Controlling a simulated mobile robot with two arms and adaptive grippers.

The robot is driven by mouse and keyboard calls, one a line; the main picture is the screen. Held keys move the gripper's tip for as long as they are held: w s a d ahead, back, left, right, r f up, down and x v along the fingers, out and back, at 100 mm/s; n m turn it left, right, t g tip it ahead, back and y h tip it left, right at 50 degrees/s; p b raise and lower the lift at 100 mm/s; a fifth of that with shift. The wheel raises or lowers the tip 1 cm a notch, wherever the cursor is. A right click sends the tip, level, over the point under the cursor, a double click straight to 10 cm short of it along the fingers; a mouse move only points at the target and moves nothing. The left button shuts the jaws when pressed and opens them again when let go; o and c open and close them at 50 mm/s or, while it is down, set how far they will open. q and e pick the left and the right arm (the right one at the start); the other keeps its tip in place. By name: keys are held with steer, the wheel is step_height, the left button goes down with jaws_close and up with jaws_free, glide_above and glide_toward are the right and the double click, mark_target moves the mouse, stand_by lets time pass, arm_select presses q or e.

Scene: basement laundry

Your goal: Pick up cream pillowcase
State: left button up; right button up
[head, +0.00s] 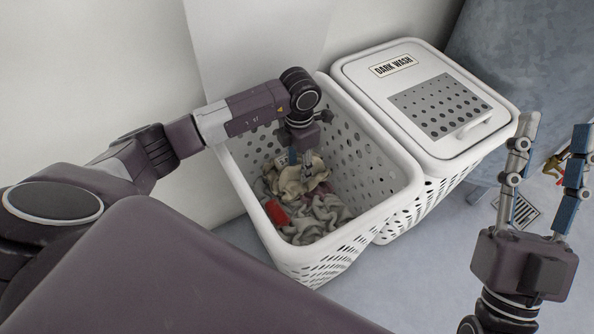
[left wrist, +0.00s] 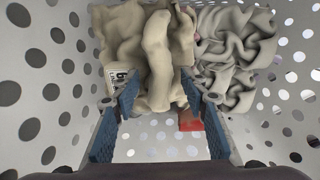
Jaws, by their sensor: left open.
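The cream pillowcase (head: 295,178) lies crumpled in the open white laundry basket (head: 385,181). In the left wrist view the cream cloth (left wrist: 150,50) bunches up between and just beyond the blue-padded fingers. My left gripper (head: 306,160) reaches down into the basket, directly over the cream cloth. Its fingers (left wrist: 160,112) are spread apart on either side of the cloth's near end; I cannot tell whether they touch it. My right gripper (head: 546,180) is open and empty at the right, outside the baskets.
A greyish crumpled cloth (head: 318,215) lies beside the cream one, also in the left wrist view (left wrist: 235,55). A red item (head: 278,213) lies near the basket's left wall. A lidded "DARK WASH" hamper (head: 425,85) stands against the basket's right side. The perforated walls closely surround my left gripper.

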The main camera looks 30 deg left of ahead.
arm_select(q)
steer(key=shift+f, duration=0.1)
stand_by(0.4)
jaws_close()
